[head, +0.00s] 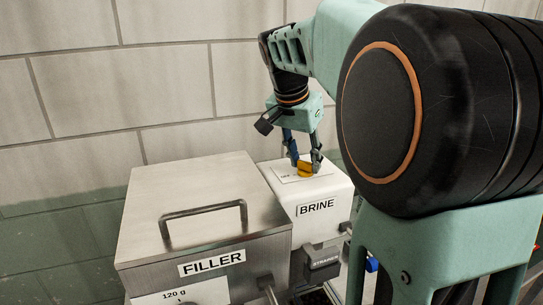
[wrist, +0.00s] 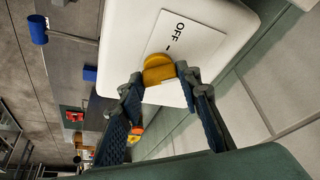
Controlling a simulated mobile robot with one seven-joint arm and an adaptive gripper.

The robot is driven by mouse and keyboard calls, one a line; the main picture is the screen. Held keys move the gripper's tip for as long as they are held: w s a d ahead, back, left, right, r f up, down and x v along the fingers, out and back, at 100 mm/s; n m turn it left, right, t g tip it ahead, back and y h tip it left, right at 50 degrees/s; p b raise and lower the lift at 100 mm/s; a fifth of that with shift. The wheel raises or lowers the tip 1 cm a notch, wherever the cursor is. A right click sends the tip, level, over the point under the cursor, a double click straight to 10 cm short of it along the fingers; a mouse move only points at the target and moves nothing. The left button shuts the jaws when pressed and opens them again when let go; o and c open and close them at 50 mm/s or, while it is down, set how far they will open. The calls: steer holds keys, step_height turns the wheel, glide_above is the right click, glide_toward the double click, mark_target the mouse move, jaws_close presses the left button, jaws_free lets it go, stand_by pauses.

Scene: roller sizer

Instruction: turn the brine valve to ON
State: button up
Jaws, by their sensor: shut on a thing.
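The brine valve is a small yellow-orange knob (head: 305,169) on top of the white box marked BRINE (head: 338,187). It also shows in the wrist view, where the yellow knob (wrist: 157,67) sits on a white label plate (wrist: 192,45). OFF and a short tick beside it are readable on the plate; no ON mark can be made out. My gripper (head: 303,163) comes down from above with its fingers on both sides of the knob. In the wrist view my gripper (wrist: 160,80) is shut on the knob and its fingertips hide part of it.
A steel box marked FILLER (head: 185,205) with a raised handle (head: 204,222) stands left of the brine box. A tiled wall (head: 130,90) is behind. A grey part marked STARTER or similar (head: 323,262) is below the brine box.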

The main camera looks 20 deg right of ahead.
steer(key=m, duration=0.2)
steer(key=m+g+p, duration=0.1)
steer(key=m, duration=0.1)
steer(key=shift+w+a+r+m+g+h, duration=0.1)
steer(key=shift+w+m+g+h, duration=0.1)
steer(key=shift+m+g+h, duration=0.15)
steer(key=shift+w+m+g+p, duration=0.1)
steer(key=shift+m+g+p, duration=0.5)
steer(key=shift+m, duration=1.05)
steer(key=o, duration=1.2)
steer(key=shift+c, duration=0.2)
steer(key=v, duration=1.2)
